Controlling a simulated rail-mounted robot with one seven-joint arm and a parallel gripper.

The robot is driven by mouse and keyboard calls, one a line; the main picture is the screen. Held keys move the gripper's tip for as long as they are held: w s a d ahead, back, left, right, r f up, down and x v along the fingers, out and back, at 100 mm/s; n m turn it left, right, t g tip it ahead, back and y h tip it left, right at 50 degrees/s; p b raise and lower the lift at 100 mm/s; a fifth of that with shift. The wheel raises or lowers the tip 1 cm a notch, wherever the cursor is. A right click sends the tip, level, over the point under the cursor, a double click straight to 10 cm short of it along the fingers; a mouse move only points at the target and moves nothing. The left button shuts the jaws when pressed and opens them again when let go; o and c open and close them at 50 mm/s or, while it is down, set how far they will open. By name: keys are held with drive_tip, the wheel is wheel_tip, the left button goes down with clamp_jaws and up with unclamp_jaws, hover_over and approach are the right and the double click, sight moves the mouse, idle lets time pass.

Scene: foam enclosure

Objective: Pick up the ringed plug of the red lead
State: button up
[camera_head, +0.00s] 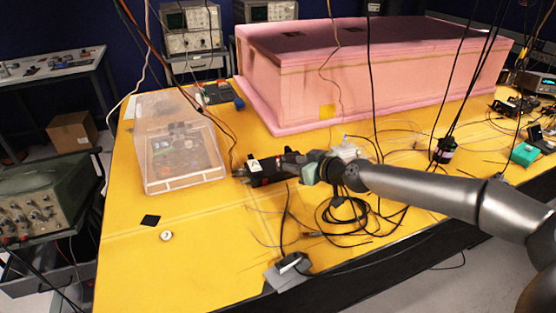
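My gripper (242,175) is over the yellow table, just right of the clear box, and points left. Its fingers are small and dark here, and I cannot tell whether they are open or shut, or whether anything is between them. A reddish-brown lead (176,73) hangs from above at the upper left, passes in front of the clear box and runs down close to my gripper. I cannot tell whether it is the task's red lead. I cannot make out a ringed plug; its end near the gripper is too small to see clearly.
The clear box (152,122) with electronics inside stands left of my gripper. A pink foam block (300,85) fills the table's back. Black cables (345,212) lie coiled under my arm. A white round piece (166,236) and a black square (150,220) lie on the otherwise clear front left.

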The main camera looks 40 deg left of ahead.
sight(278, 160)
drive_tip(key=p+x, duration=0.1)
drive_tip(key=x, duration=0.2)
drive_tip(key=p+x, duration=0.1)
drive_tip(key=x, duration=0.2)
drive_tip(key=p+x, duration=0.1)
drive_tip(key=x, duration=0.2)
drive_tip(key=shift+f, duration=0.35)
drive_tip(key=shift+d, duration=0.1)
drive_tip(key=shift+c, duration=0.4)
clamp_jaws()
